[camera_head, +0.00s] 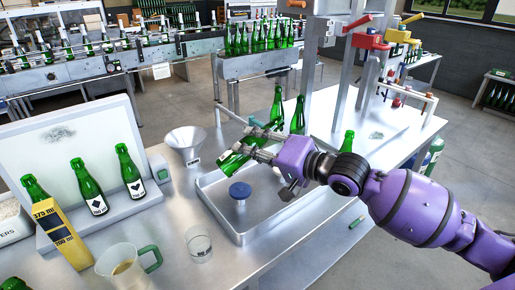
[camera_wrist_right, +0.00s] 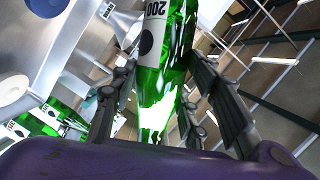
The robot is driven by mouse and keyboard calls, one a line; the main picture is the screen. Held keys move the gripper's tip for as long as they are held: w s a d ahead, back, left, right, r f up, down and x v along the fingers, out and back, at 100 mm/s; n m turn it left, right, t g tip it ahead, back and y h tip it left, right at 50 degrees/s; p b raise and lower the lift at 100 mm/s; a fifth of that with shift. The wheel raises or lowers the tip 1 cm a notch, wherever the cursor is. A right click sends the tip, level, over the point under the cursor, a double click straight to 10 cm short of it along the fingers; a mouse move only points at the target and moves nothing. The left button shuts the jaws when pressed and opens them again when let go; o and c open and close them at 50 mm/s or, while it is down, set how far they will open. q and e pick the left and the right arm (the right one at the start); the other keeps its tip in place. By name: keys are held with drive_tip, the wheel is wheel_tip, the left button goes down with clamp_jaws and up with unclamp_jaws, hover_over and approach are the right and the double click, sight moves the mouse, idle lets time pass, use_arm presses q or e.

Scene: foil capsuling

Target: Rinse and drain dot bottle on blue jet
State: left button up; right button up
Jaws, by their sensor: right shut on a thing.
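My right gripper (camera_head: 248,140) is shut on a green bottle (camera_head: 228,163) and holds it tilted above the back left part of the metal tray. In the right wrist view, the held bottle (camera_wrist_right: 160,85) sits between both fingers. Its white label shows a black dot and the marking 200. The blue jet (camera_head: 240,189) is a blue round head on a short stem in the tray (camera_head: 214,200), below and in front of the bottle, apart from it. The blue head also shows at the top left of the right wrist view (camera_wrist_right: 45,6). My left gripper is not in view.
Several labelled green bottles (camera_head: 88,187) stand on a white stand at left. A steel funnel (camera_head: 186,140) is behind the tray. A jug (camera_head: 124,266), a glass (camera_head: 199,244) and a yellow box (camera_head: 62,238) stand in front. Bottles (camera_head: 277,105) stand behind my gripper.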

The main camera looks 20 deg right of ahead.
drive_tip(key=shift+r+n+h+p, duration=0.3)
drive_tip(key=shift+r+n, duration=0.4)
drive_tip(key=shift+r, duration=0.05)
drive_tip(key=shift+f+n+h, duration=0.4)
drive_tip(key=shift+f+n, duration=0.1)
drive_tip(key=shift+n, duration=0.3)
drive_tip(key=shift+a+f+n+h, duration=0.1)
drive_tip(key=shift+f+n+h, duration=0.1)
drive_tip(key=shift+n+h, duration=0.5)
drive_tip(key=n+h, duration=0.1)
drive_tip(key=n, duration=0.1)
drive_tip(key=shift+f+n, duration=0.1)
drive_tip(key=shift+n, duration=0.2)
drive_tip(key=shift+n+h, duration=1)
drive_tip(key=shift+h, duration=0.1)
